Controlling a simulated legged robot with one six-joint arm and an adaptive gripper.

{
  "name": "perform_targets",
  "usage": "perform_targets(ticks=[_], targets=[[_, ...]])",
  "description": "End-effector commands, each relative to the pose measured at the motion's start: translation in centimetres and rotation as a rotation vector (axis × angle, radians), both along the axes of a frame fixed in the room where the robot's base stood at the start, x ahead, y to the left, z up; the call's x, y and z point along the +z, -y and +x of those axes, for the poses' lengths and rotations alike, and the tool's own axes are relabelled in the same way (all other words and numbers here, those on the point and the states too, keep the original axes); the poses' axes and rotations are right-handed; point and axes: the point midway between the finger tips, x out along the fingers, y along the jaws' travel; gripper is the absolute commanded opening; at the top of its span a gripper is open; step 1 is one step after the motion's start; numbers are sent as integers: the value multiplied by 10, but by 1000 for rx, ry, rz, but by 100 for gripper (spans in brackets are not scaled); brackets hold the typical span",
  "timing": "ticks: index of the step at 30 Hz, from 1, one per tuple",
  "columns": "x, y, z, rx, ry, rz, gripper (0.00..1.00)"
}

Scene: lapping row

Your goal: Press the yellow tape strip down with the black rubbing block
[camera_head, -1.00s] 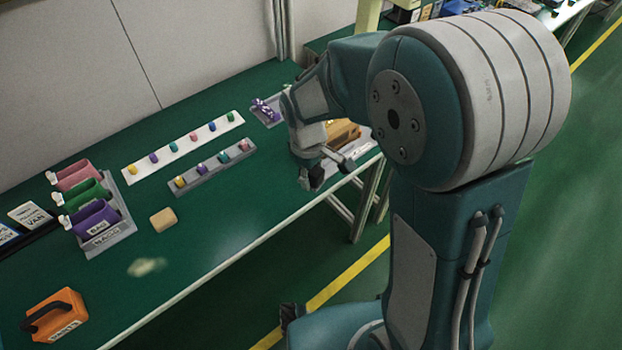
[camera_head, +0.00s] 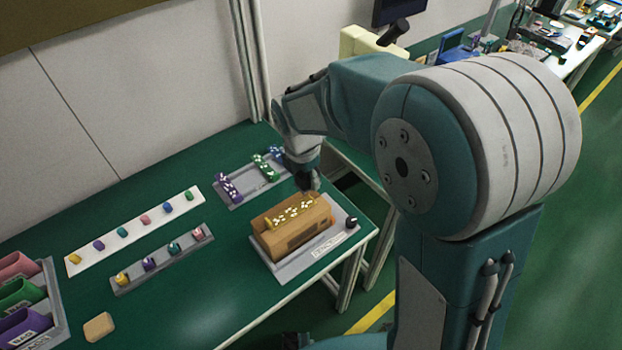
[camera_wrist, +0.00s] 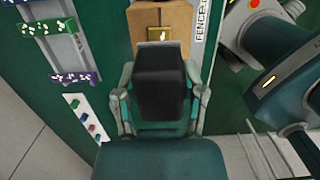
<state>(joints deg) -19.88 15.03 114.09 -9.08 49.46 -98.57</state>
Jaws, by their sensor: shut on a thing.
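The yellow tape strip (camera_head: 292,212) with pale spots lies along the top of a tan box (camera_head: 290,238). Part of the strip also shows in the wrist view (camera_wrist: 160,34), just beyond the black block. My gripper (camera_head: 309,184) is over the far right end of the box. In the wrist view my gripper (camera_wrist: 160,95) is shut on the black rubbing block (camera_wrist: 160,85), with a finger on each side. The block hides part of the box and strip. I cannot tell whether it touches the strip.
The box sits on a grey tray (camera_head: 276,271) with a small dark piece (camera_head: 351,222) at its right. Behind is a rack (camera_head: 238,196) with purple, green and blue spotted strips. Two rails of coloured pieces (camera_head: 130,235) and coloured bins (camera_head: 22,296) stand left.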

Motion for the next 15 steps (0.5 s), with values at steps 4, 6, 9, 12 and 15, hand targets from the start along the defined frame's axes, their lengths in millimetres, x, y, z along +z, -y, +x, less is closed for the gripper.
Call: perform_targets(ticks=[4,6,9,12,15], targets=[[0,-1,0,1,0,0,15],[0,0,0,0,-1,1,15],[-3,2,0,-1,-2,2,15],[-9,4,0,-1,-2,3,15],[-19,4,0,-1,-4,4,15]])
